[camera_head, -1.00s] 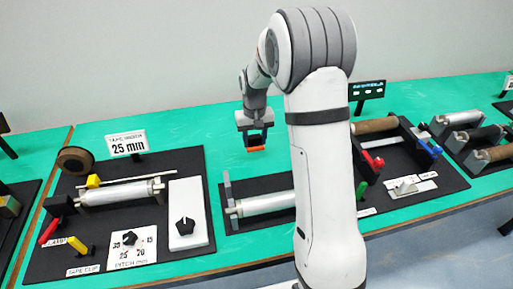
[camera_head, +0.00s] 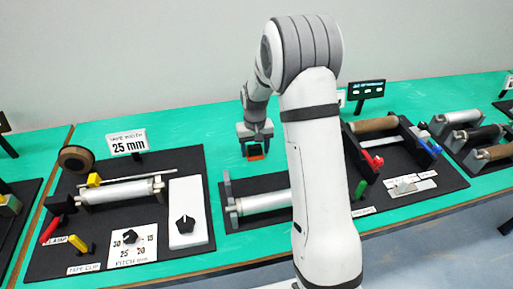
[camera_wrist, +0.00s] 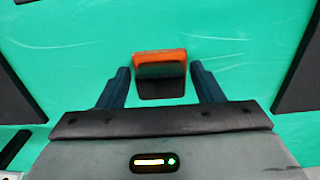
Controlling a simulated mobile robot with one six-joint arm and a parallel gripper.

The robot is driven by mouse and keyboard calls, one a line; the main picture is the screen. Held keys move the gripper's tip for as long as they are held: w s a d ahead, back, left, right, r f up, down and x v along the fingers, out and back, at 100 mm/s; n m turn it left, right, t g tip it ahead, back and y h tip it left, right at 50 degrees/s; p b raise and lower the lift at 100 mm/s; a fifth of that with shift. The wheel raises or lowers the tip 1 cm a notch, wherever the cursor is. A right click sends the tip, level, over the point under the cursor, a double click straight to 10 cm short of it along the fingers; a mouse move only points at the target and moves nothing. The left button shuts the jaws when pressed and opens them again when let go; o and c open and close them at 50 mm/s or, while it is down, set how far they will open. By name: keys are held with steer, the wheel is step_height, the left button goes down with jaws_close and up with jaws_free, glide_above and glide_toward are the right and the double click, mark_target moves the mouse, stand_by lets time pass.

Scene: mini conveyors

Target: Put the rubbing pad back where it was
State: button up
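The rubbing pad (camera_wrist: 160,63) is a small block with an orange face and a dark part below it. In the wrist view it sits between the two fingers of my gripper (camera_wrist: 160,80), with a narrow strip of green showing on each side. My gripper is open around it. Whether the pad rests fully on the table is hard to tell.
The green table (camera_head: 195,130) is bare around my gripper. A black board (camera_head: 140,250) with a roller, knobs and a 25 mm sign (camera_head: 127,143) lies at left. Another roller (camera_head: 262,201) stands in front, and a board with coloured levers (camera_head: 410,190) lies at right.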

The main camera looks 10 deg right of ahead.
mark_target(255, 147)
steer(key=shift+o, duration=0.4)
steer(key=shift+w+r, duration=0.1)
steer(key=shift+r, duration=0.35)
step_height(255, 147, up, 11)
steer(key=s+r+t, duration=0.1)
steer(key=s+r, duration=0.6)
steer(key=s, duration=0.6)
steer(key=s+t, duration=0.1)
steer(key=s, duration=1.4)
steer(key=shift+s+d+f+t, duration=0.25)
steer(key=shift+f+t, duration=0.05)
